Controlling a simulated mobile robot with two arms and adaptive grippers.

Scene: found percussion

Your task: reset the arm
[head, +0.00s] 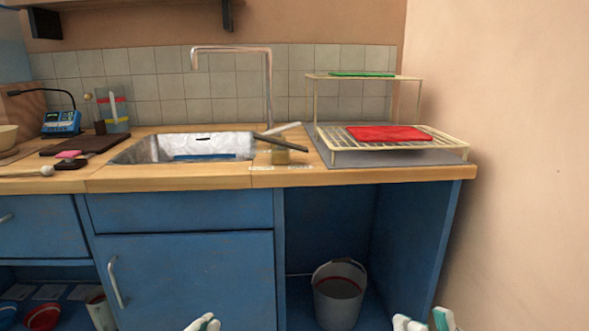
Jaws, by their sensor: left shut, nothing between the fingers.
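My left gripper (203,323) shows at the bottom edge, in front of the blue cabinet door. Its pale fingertips with green parts are together, with nothing seen between them. My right gripper (425,322) shows at the bottom edge further right, below the counter's right end. Its two fingertips stand apart with an empty gap between them. Both grippers are well below the worktop, and only their tips are in view. The rest of both arms is out of the picture.
A wooden worktop (200,180) spans above blue cabinets. It holds a sink (140,150) with a tap (268,90), and a wire rack (455,146) with a red board (390,133). A grey bucket (338,305) stands in the open bay below. A mallet (45,171) lies at left.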

